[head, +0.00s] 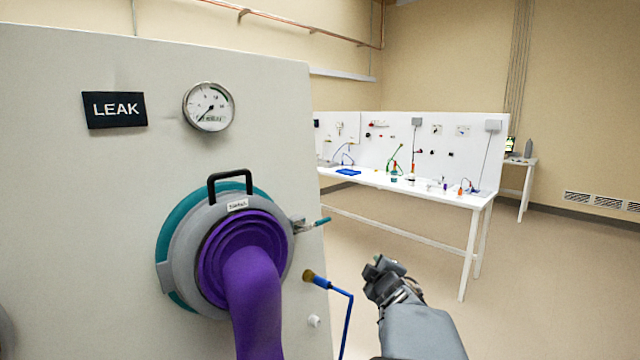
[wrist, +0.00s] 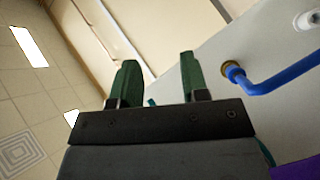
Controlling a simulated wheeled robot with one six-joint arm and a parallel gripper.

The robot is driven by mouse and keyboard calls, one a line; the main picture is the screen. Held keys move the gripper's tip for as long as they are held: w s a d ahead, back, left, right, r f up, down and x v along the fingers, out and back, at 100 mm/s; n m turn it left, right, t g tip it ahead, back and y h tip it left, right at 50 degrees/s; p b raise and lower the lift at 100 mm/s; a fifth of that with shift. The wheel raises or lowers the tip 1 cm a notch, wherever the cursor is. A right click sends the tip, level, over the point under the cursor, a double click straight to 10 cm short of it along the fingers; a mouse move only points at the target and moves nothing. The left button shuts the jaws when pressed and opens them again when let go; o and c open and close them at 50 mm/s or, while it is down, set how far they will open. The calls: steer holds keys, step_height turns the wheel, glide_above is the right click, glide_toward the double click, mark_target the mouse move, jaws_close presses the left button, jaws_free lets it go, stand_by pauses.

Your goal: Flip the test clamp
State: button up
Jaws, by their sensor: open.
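What looks like the test clamp (head: 310,226) is a small metal fitting with a teal-tipped lever. It sticks out to the right from the rim of the round glove port (head: 165,262) on the grey panel. My gripper (head: 378,266) is right of the clamp and a little lower, apart from it. In the wrist view my gripper (wrist: 158,64) shows two green fingers, spread with nothing held between them. A small teal sliver (wrist: 151,102) shows low between the fingers; I cannot tell whether it is the lever.
A blue hose (head: 348,315) with a brass end juts from the panel below the clamp, also in the wrist view (wrist: 275,82). A purple glove (head: 255,300) hangs from the port. A pressure gauge (head: 209,106) and LEAK sign (head: 114,110) are above. Floor right is clear before a white bench (head: 450,195).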

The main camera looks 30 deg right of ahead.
step_height(320, 180, up, 6)
steer(key=w+a+n+t+y, duration=0.2)
steer(key=n+t+y, duration=0.15)
steer(key=n, duration=0.25)
steer(key=n+t+y+p, duration=0.1)
steer(key=n+t+y, duration=0.2)
steer(key=n+y, duration=0.15)
glide_toward(325, 222)
steer(key=shift+n+g, duration=0.25)
steer(key=shift+n, duration=0.3)
steer(key=w+p, duration=0.1)
steer(key=w, duration=0.2)
steer(key=w+p, duration=0.1)
steer(key=w, duration=0.3)
steer(key=w+r+p, duration=0.1)
steer(key=w, duration=0.3)
steer(key=shift+w+r, duration=0.1)
steer(key=shift+w, duration=0.65)
steer(key=shift+c, duration=0.5)
jaws_close()
